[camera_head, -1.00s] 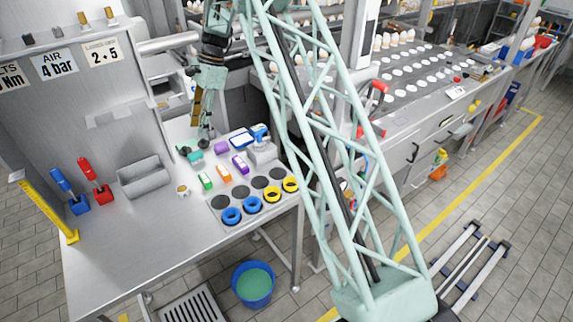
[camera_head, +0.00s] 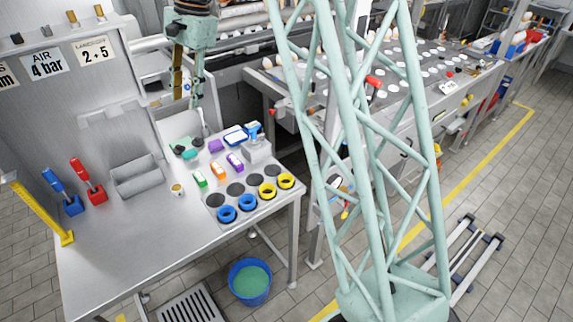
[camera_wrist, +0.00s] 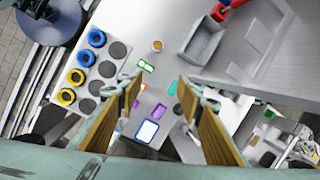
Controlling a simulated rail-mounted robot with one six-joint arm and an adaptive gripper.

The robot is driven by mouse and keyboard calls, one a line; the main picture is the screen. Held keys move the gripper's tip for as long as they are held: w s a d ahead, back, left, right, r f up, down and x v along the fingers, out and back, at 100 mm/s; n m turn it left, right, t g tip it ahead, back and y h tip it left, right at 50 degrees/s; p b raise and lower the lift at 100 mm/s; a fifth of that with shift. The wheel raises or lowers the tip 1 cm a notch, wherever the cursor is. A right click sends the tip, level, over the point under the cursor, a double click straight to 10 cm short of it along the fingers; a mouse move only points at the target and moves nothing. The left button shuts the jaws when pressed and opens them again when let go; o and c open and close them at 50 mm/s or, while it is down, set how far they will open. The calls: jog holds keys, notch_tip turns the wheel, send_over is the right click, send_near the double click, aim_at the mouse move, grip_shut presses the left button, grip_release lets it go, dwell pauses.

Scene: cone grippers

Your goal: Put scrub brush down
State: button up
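My gripper (camera_head: 186,100) hangs above the back of the steel table (camera_head: 120,250). In the wrist view my gripper (camera_wrist: 162,78) has its two wood-coloured fingers well apart, with nothing between them but table and small items beyond. I cannot tell surely which item is the scrub brush. A teal piece (camera_head: 190,154) lies on the table below the gripper, beside a dark green piece; the teal piece also shows between the fingers in the wrist view (camera_wrist: 173,88). Both are apart from the fingers.
Green, orange and purple blocks (camera_head: 218,170) lie near a plate with blue rings (camera_head: 226,214) and yellow rings (camera_head: 268,190). A grey open box (camera_head: 135,182) and red (camera_head: 97,194) and blue (camera_head: 73,206) holders stand left. The table's front left is clear.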

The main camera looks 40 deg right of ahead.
jog(key=s+a+r+n+t+h, duration=0.1)
jog(key=s+r+n, duration=0.1)
jog(key=s+r, duration=0.5)
jog(key=s+a+r+n, duration=0.1)
jog(key=s+r+n, duration=0.15)
jog(key=s, duration=0.85)
jog(key=s+a+r+n+t+h, duration=0.1)
jog(key=s+r+n, duration=0.1)
jog(key=s+r, duration=0.55)
jog(key=s+f+n, duration=0.2)
jog(key=s+n, duration=0.1)
jog(key=s, duration=1.1)
jog(key=s+d+f+n+t+h, duration=0.1)
jog(key=s+f+n, duration=0.1)
jog(key=s, duration=1.2)
jog(key=shift+s+d+f+n, duration=0.2)
jog(key=shift+f+n, duration=0.2)
jog(key=shift+n, duration=0.25)
jog(key=shift+w, duration=0.1)
notch_tip(320, 180, down, 6)
jog(key=b, duration=0.6)
jog(key=shift+w+r, duration=0.1)
jog(key=shift+r, duration=0.1)
jog(key=shift+o, duration=0.3)
